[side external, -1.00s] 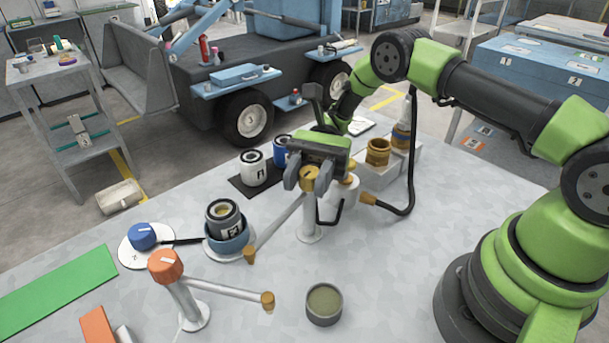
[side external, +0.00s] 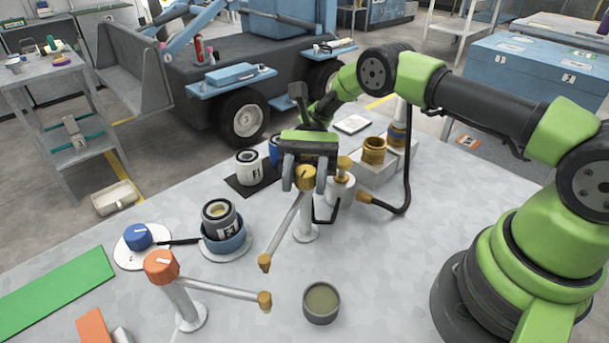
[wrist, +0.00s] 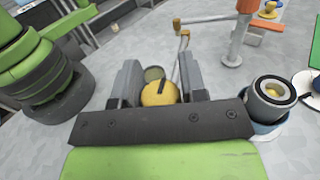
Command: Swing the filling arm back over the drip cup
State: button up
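The filling arm (side external: 283,232) is a thin pale bar on a white post, with a yellow knob (side external: 305,177) on top and a gold tip (side external: 264,263). The tip hangs over bare table, left of the drip cup (side external: 321,304), a grey round cup with an olive inside. My gripper (side external: 305,180) is down over the knob, its fingers on either side and apparently gripping it. In the wrist view the knob (wrist: 158,93) sits between the fingers, and the drip cup (wrist: 154,73) shows partly behind it.
A second arm with an orange knob (side external: 161,265) stands front left, its tip near the drip cup. A filter can (side external: 219,218) sits in a blue holder to the left. A white pot and hose (side external: 400,207) lie close behind and right of the gripper.

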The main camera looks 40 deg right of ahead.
jog(key=o, duration=0.4)
jog(key=shift+c, duration=0.2)
jog(key=shift+m+t+y, duration=0.3)
jog(key=shift+t, duration=0.1)
